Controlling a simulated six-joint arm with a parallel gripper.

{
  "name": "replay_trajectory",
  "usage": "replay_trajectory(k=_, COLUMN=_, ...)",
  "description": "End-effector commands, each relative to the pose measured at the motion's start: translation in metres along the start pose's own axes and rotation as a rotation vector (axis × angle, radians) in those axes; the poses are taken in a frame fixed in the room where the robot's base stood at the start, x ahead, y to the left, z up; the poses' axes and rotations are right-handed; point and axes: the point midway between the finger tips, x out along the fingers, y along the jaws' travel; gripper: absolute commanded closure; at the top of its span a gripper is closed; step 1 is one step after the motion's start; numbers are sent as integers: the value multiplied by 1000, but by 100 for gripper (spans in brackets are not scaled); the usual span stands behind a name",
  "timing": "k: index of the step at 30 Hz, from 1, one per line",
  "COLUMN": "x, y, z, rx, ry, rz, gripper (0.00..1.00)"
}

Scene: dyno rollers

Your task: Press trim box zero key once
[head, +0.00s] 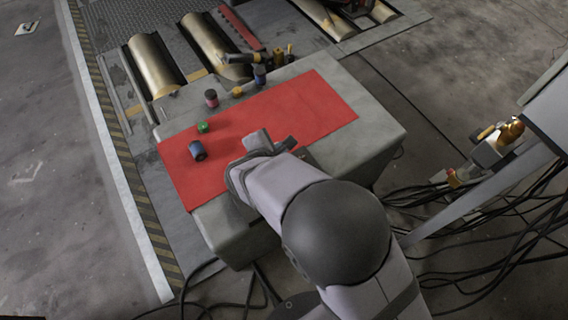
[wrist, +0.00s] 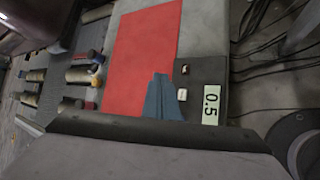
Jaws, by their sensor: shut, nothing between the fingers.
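The trim box (wrist: 208,72) is a dark flat box beside the red mat in the wrist view. Its pale display (wrist: 211,104) reads 0.5, turned sideways. It has two small light keys, one white key (wrist: 182,94) nearer my gripper and one key (wrist: 185,69) farther up. Their labels are too small to read, so I cannot tell which is the zero key. My gripper (wrist: 162,80) is shut and empty, with its blue-grey fingers just left of the white key. In the head view, my arm hides most of the box.
The red mat (head: 315,108) covers much of the grey bench (head: 378,130). A dark blue cylinder (head: 198,151), a green piece (head: 203,127), a pink-and-black cylinder (head: 211,98) and a blue can (head: 260,75) stand on or near it. Brass rollers (head: 155,67) lie beyond. The mat's right part is clear.

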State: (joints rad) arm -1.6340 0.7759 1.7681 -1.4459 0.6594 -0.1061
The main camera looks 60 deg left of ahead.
Motion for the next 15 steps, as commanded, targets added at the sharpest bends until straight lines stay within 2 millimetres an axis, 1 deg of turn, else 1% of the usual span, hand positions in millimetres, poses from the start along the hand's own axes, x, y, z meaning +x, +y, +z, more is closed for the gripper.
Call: replay_trajectory(k=15, x=3, y=-3, z=-2, rx=0, ry=0, rz=-1, gripper=100)
